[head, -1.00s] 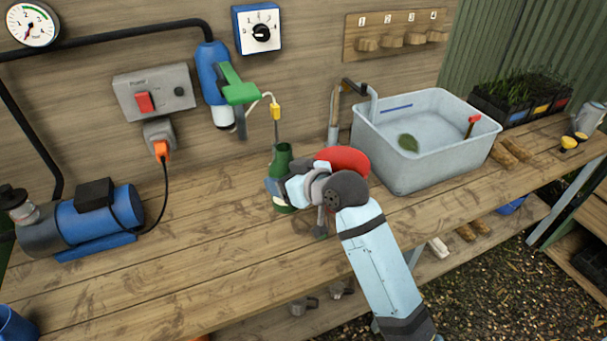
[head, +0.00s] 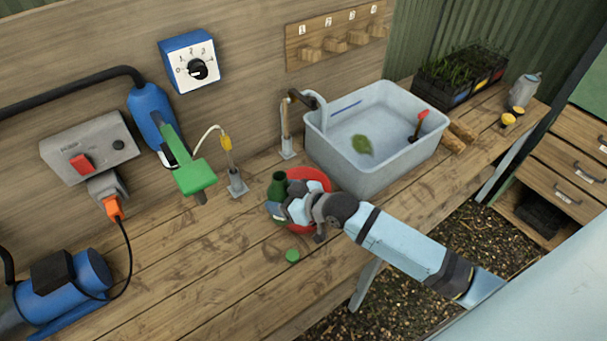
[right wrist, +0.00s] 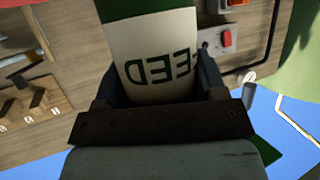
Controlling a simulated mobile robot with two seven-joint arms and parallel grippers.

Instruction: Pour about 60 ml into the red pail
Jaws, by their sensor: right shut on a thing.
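My right gripper (head: 282,212) is shut on a green bottle (head: 278,185). The bottle looks about upright, with its open green neck above the fingers. In the right wrist view its pale label (right wrist: 150,65) with dark letters, reading "FEED", sits between the jaws. The red pail (head: 318,181) stands on the bench just behind and right of the bottle; my gripper and wrist hide much of it, and its inside cannot be made out. My left gripper is not in view.
A green cap (head: 292,256) lies on the bench in front of the gripper. A grey basin (head: 375,175) stands right of the pail, with a tap (head: 287,125) beside it. A green-handled tool (head: 190,175) hangs at left.

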